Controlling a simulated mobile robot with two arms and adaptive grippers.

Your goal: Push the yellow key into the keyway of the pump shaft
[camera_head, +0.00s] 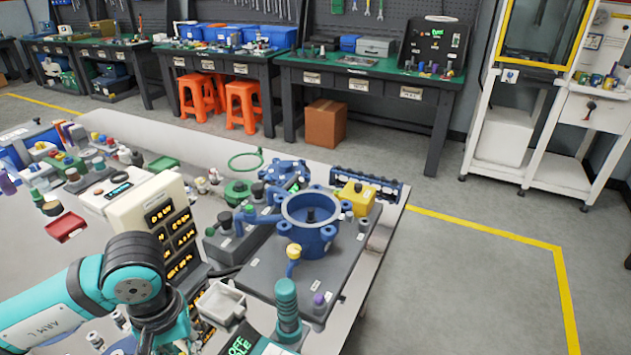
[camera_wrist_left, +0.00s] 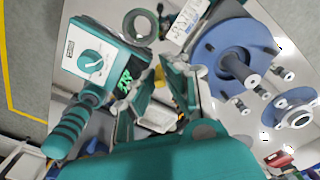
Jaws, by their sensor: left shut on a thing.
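My left gripper (camera_head: 165,338) is low in the head view, where its fingers are mostly hidden by the arm. In the left wrist view its two teal fingers (camera_wrist_left: 160,82) are closed around a small yellow piece, seemingly the yellow key (camera_wrist_left: 160,73); only a little of it shows. Right of the fingers in the left wrist view is a blue flanged part (camera_wrist_left: 212,60) with a grey shaft (camera_wrist_left: 237,66) standing from it, seemingly the pump shaft. The key is apart from the shaft in the picture. The keyway cannot be made out. My right gripper is not in view.
A white tray (camera_head: 220,303) lies beside the gripper. A teal-handled tool (camera_head: 287,308) stands right of it, before the blue pump housing (camera_head: 310,228) on a dark plate (camera_head: 258,277). A display unit (camera_head: 155,215) stands behind the arm. Small parts crowd the table's left.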

